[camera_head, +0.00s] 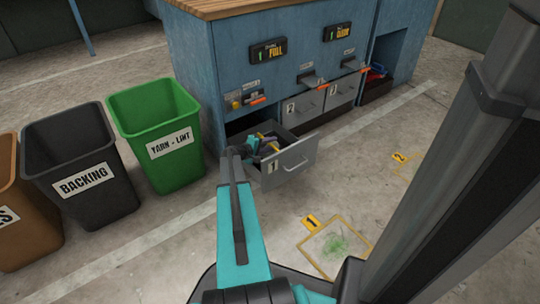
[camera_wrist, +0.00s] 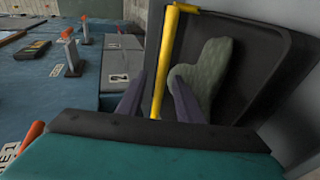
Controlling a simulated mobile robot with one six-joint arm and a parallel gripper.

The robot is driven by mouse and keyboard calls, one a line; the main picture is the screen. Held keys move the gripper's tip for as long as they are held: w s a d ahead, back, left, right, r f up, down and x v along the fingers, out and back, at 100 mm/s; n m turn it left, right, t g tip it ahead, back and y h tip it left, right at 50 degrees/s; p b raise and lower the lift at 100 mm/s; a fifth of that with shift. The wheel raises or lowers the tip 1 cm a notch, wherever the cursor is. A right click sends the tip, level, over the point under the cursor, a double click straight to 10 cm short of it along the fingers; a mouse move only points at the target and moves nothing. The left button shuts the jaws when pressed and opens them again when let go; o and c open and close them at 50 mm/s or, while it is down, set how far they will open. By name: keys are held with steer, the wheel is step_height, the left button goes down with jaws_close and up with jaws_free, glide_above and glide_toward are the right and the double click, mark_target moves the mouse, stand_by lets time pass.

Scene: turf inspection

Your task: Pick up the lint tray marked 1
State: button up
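The lint tray marked 1 (camera_head: 296,158) is a grey drawer-like tray standing out from the blue cabinet's lower left opening. Its front has a handle and a "1" label. In the wrist view its dark inside (camera_wrist: 256,60) holds a grey-green lint clump (camera_wrist: 208,68). A yellow bar handle (camera_wrist: 168,60) spans over the tray; it also shows in the head view (camera_head: 267,138). My gripper (camera_wrist: 159,76) is over the tray with its fingers apart, one on each side of the yellow bar in the picture. A gap shows on the left of the bar. Whether a finger touches it cannot be told.
The green yarn-lint bin (camera_head: 158,118) and black backing bin (camera_head: 78,150) stand to the left. Tray 2 (camera_head: 303,112) sits shut in the blue cabinet (camera_head: 222,60). A yellow floor frame marked 1 (camera_head: 365,245) lies in front.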

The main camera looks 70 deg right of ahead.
jaws_close()
stand_by(1.4)
